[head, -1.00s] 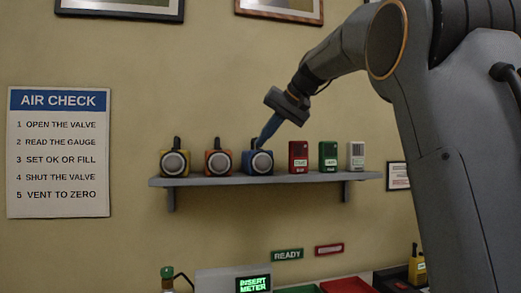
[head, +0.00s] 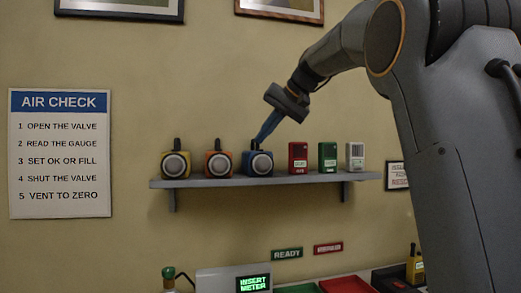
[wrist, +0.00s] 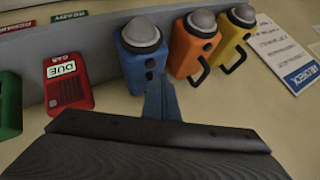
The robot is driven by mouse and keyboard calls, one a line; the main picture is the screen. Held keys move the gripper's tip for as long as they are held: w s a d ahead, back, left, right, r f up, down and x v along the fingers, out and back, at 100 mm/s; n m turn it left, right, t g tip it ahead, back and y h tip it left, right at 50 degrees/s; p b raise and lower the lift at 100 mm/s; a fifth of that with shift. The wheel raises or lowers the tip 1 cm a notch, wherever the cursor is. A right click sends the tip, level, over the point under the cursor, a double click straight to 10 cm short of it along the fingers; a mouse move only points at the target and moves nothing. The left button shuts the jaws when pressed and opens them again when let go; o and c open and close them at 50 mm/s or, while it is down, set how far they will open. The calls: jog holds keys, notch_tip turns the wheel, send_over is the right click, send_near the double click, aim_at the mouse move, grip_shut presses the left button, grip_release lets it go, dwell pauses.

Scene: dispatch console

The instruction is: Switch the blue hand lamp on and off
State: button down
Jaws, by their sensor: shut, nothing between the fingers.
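The blue hand lamp (head: 249,167) stands on the wall shelf, third from the left in the row of lamps, its round grey lens facing out. Its lens does not look lit. The lamp also shows in the wrist view (wrist: 132,66), with a small dark switch spot on its top face. My gripper (head: 259,140) is shut and empty, its blue fingers slanting down to just above the lamp's top. In the wrist view the fingertips (wrist: 156,78) are close to the switch spot; I cannot tell whether they touch. The lamp's handle is partly hidden by the fingers.
An orange lamp (head: 213,172) and a yellow lamp (head: 166,170) stand to the left on the shelf (head: 220,182). A red meter (head: 298,153), a green one (head: 327,153) and a white one (head: 355,153) stand to the right. A console with a lit display (head: 254,284) sits below.

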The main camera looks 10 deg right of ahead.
jog(key=shift+r, duration=0.1)
notch_tip(320, 180, up, 5)
jog(key=p, duration=0.5)
dwell(0.4)
